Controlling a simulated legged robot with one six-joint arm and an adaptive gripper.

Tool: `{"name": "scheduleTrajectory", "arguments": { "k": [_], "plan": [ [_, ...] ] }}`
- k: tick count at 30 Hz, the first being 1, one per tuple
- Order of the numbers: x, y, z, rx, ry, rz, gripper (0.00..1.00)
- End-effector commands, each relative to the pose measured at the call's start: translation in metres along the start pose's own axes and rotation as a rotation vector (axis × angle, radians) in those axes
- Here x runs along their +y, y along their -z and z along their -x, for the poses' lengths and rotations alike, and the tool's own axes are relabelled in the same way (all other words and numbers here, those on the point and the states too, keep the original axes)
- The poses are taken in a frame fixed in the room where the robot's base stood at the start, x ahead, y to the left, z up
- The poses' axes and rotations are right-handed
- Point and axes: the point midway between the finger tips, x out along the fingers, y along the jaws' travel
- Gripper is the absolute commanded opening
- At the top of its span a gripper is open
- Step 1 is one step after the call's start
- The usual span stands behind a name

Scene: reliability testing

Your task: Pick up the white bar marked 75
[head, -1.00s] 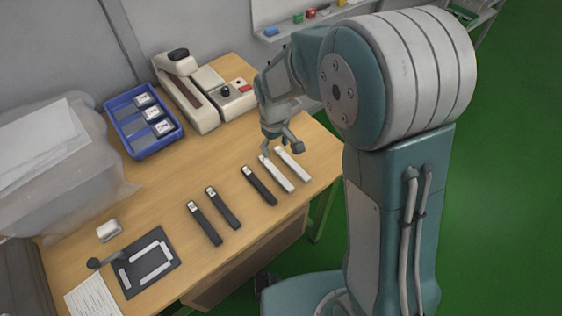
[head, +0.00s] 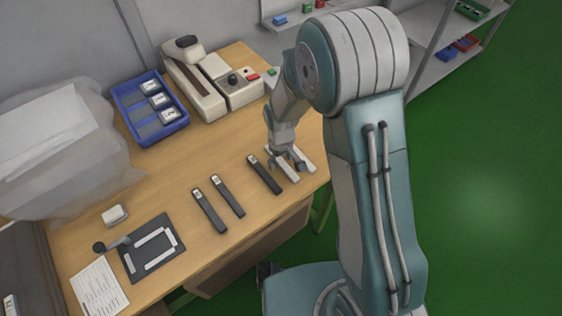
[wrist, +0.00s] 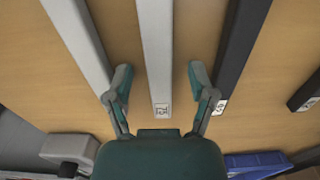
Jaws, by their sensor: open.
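Two white bars lie side by side on the table's right part in the head view. The left one (head: 289,176), beside a black bar (head: 264,174), is partly hidden by my gripper (head: 287,163). In the wrist view this white bar (wrist: 157,50) runs up the middle, with a small label at its near end that I cannot read surely. My open gripper (wrist: 160,78) has a finger on each side of it, with gaps to both. The other white bar (wrist: 78,42) lies left of the fingers; the black bar (wrist: 240,45) lies right.
Two more black bars (head: 208,211) lie further left. A blue tray (head: 150,110) and a cream device (head: 195,85) stand at the back. A dark plate with white strips (head: 150,247) and a paper sheet (head: 100,288) lie at the front left.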

Motion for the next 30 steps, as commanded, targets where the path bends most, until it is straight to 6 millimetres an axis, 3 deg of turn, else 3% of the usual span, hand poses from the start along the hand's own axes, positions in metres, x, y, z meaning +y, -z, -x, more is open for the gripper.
{"name": "scheduleTrajectory", "arguments": {
  "k": [2, 3, 7, 8, 22, 30],
  "plan": [
    [0.000, 0.000, 0.000, 0.000, 0.000, 0.000, 0.71],
    [0.000, 0.000, 0.000, 0.000, 0.000, 0.000, 0.67],
    [0.001, 0.000, 0.001, 0.000, 0.001, 0.000, 0.09],
    [0.001, 0.000, 0.001, 0.000, 0.001, 0.000, 0.00],
    [0.000, 0.000, 0.006, 0.000, 0.000, 0.000, 0.00],
    [-0.006, -0.007, 0.044, 0.002, -0.002, 0.002, 0.00]
  ]
}}
